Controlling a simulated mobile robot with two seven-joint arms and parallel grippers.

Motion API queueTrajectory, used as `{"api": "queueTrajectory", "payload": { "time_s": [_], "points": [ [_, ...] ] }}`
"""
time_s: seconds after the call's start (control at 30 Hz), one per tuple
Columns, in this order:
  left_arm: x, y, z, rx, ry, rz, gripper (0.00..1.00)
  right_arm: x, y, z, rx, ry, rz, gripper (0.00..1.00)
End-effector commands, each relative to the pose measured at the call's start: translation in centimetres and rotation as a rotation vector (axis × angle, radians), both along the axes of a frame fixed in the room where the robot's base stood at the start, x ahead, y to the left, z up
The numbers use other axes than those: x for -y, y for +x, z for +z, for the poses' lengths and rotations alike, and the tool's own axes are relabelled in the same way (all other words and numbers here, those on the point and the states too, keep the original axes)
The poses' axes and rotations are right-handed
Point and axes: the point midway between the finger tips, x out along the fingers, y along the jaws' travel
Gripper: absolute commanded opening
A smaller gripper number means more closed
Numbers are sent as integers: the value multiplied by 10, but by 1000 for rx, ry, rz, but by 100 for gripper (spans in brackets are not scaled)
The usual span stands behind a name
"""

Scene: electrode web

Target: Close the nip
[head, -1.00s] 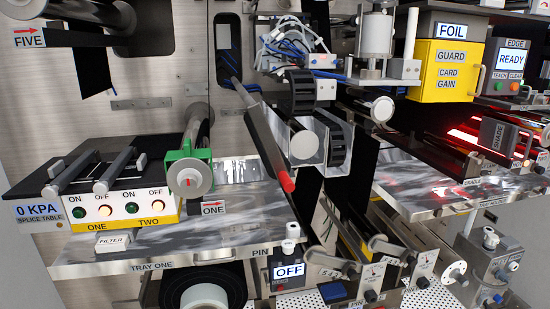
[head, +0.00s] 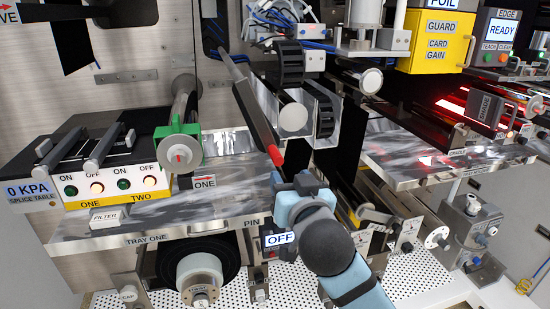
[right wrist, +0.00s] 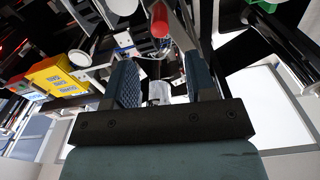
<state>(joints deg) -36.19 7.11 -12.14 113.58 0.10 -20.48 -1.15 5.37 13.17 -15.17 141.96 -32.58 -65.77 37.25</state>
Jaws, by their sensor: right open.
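A long dark grey lever (head: 250,112) with a red tip (head: 275,156) slants down to the right from a slot in the back panel, in front of a roller (head: 293,117). No label naming the nip is readable. My right gripper (head: 296,182) is just below the red tip in the head view, its fingers pointing up and away. In the right wrist view my right gripper (right wrist: 160,75) is open, with nothing held between its fingers. The red tip (right wrist: 159,20) shows beyond the fingers, apart from them. My left gripper is not in view.
Tray one (head: 150,232) juts out at the left, below the splice table buttons and a green-clamped roller (head: 181,151). An OFF display (head: 279,238) sits beside my right arm. A steel tray (head: 400,178) and a yellow guard box (head: 437,40) stand at the right.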

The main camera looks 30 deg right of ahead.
Motion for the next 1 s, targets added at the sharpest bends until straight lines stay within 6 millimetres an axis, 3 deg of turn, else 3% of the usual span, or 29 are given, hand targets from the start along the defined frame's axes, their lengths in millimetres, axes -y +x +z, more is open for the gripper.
{"api": "queueTrajectory", "payload": {
  "time_s": [0.03,0.23,0.5,0.7,1.0],
  "points": [
    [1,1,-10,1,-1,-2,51,3,7,-3,6,-2,-2,51],
    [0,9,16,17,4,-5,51,15,51,4,-2,-6,-1,51],
    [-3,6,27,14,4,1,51,28,96,2,-1,-3,-1,51],
    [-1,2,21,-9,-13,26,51,32,111,1,0,0,1,51],
    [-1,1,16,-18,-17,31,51,32,112,0,-1,0,1,51]
  ]
}}
